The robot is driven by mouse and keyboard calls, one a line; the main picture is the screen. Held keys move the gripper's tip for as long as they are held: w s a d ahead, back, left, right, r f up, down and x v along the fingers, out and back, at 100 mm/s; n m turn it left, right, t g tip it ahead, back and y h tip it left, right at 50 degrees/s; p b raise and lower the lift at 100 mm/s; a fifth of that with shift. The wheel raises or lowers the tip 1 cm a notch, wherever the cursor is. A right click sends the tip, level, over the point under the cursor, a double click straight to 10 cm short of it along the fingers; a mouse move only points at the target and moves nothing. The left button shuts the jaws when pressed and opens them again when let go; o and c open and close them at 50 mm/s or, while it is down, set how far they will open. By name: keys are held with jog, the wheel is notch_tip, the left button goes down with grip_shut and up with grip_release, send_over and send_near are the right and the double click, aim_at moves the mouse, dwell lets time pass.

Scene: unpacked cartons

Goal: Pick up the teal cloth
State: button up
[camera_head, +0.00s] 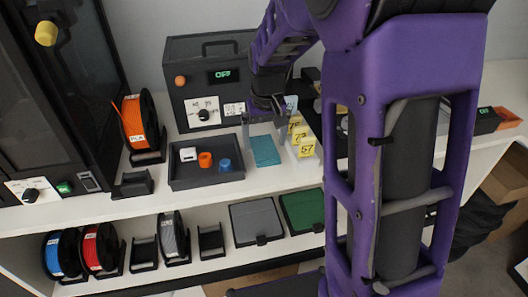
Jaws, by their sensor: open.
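The teal cloth (265,152) lies flat on the upper white shelf, between the dark tray and the yellow number cards. My gripper (266,134) is over the cloth, pointing down, with its fingers apart and nothing seen between them. The fingers appear around the cloth's far end. I cannot tell from this view whether they touch it. My purple arm comes in from the upper right and hides part of the shelf to the right.
A dark tray (206,179) with small white, orange and blue pieces stands left of the cloth. Yellow number cards (306,147) stand close on its right. A dark control box (203,112) is behind. An orange spool (136,122) stands left. The shelf's front edge is near.

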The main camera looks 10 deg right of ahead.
aim_at(264, 147)
jog(key=shift+w+f, duration=0.15)
jog(key=shift+f, duration=0.55)
jog(key=c, duration=1.2)
jog(key=shift+r, duration=0.15)
notch_tip(264, 147, up, 10)
jog(key=shift+f+p, duration=0.1)
jog(key=shift+p, duration=0.9)
jog(key=o, duration=0.7)
jog(key=c, duration=0.5)
